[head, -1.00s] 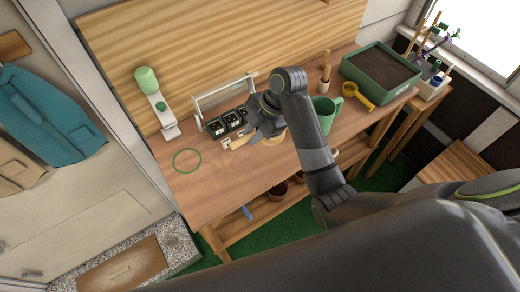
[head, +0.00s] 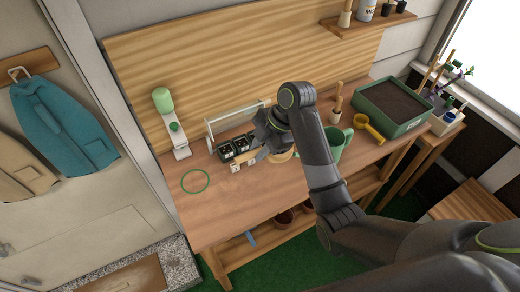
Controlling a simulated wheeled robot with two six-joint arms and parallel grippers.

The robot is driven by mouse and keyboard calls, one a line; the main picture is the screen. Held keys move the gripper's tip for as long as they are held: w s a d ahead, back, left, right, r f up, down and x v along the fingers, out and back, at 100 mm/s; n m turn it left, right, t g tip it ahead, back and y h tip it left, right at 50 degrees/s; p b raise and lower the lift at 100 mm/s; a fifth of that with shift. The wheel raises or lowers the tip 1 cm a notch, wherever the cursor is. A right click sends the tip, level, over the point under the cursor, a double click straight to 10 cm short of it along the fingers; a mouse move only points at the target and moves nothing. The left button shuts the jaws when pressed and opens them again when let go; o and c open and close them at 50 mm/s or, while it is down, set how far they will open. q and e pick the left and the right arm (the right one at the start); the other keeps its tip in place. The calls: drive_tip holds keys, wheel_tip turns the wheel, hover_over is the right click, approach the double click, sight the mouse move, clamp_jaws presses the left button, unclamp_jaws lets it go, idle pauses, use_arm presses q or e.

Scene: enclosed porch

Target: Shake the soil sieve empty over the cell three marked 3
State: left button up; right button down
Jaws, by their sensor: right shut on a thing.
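The black cells (head: 226,152) stand in a short row on the wooden bench, in front of a white-framed rack. Small pale tags are at their front, but I cannot read the numbers, so I cannot tell which is cell three. My right gripper (head: 259,148) is at the right end of the row, shut on what looks like the soil sieve. Only part of the sieve's round tan rim (head: 283,156) shows below the gripper; the gripper and arm hide the rest. Whether soil is in it cannot be seen. My left gripper is not in view.
A green watering can (head: 336,142), a yellow scoop (head: 368,128) and a green soil tray (head: 393,106) stand to the right. A white stand with a green top (head: 172,127) is at the left. The bench around the green ring (head: 195,181) is clear.

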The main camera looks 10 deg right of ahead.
drive_tip(key=shift+w+a+r, duration=0.1)
drive_tip(key=shift+w+r, duration=0.05)
drive_tip(key=shift+w, duration=1.2)
drive_tip(key=shift+w+a+r+b, duration=0.15)
drive_tip(key=shift+w+b, duration=0.25)
drive_tip(key=shift+w, duration=0.8)
drive_tip(key=shift+w+a+r+b, duration=0.1)
drive_tip(key=shift+w+b, duration=0.25)
drive_tip(key=shift+w, duration=0.8)
drive_tip(key=shift+w+a+r+b, duration=0.15)
drive_tip(key=shift+w+b, duration=0.3)
drive_tip(key=shift+w, duration=0.55)
drive_tip(key=shift+w+r+b, duration=0.1)
drive_tip(key=shift+w+b, duration=0.35)
drive_tip(key=shift+w, duration=0.5)
drive_tip(key=shift+w+a+b, duration=0.1)
drive_tip(key=shift+w+b, duration=0.6)
drive_tip(key=shift+w, duration=0.35)
drive_tip(key=shift+w+r+b, duration=0.1)
drive_tip(key=shift+w+b, duration=0.4)
drive_tip(key=shift+w, duration=0.15)
drive_tip(key=shift+w+a+b, duration=0.1)
drive_tip(key=shift+w+b, duration=0.25)
drive_tip(key=shift+w, duration=0.05)
